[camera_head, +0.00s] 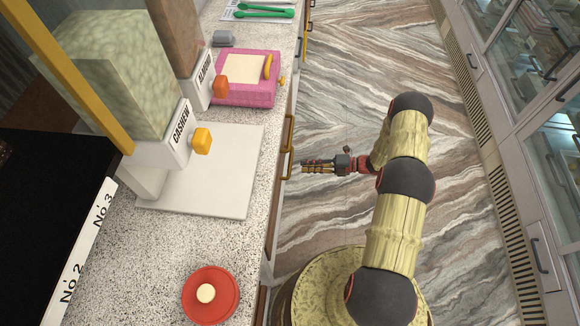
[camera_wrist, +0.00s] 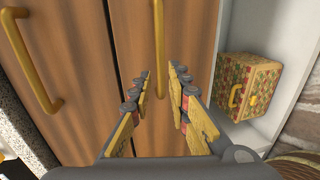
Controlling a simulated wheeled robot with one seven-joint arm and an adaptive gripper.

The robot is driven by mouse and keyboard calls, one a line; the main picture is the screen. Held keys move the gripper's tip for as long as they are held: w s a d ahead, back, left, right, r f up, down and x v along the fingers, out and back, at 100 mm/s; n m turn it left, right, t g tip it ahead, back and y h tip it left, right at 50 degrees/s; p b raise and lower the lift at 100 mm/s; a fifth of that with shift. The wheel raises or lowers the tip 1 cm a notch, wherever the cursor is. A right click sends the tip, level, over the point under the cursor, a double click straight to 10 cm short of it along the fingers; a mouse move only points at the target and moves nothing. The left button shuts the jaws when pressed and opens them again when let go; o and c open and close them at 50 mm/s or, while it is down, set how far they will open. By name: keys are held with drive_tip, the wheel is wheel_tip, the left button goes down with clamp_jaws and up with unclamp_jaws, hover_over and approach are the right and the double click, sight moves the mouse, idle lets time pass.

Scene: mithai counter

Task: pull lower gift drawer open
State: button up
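The lower gift drawer (camera_wrist: 190,40) has a brown wooden front and looks closed in the wrist view. Its upright-looking brass handle (camera_wrist: 158,40) lies in line with the gap between my fingertips. Whether the fingers reach around the handle or stop short of it I cannot tell. My gripper (camera_wrist: 160,74) is open and empty, its fingers spread on either side of the handle's line. In the head view my gripper (camera_head: 304,165) points left at the counter front, just right of a brass handle (camera_head: 288,148).
Another wooden front with a brass handle (camera_wrist: 30,62) is left of it in the wrist view. A patterned box (camera_wrist: 245,85) sits in a white open bay at right. The counter holds a red lidded pot (camera_head: 210,295) and a pink box (camera_head: 245,85). Marble floor (camera_head: 350,80) is clear.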

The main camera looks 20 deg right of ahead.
sight(290, 165)
drive_tip(key=b+x, duration=0.2)
drive_tip(key=x, duration=0.5)
drive_tip(key=shift+w+a+f, duration=0.1)
drive_tip(key=shift+a, duration=0.25)
clamp_jaws()
idle(0.5)
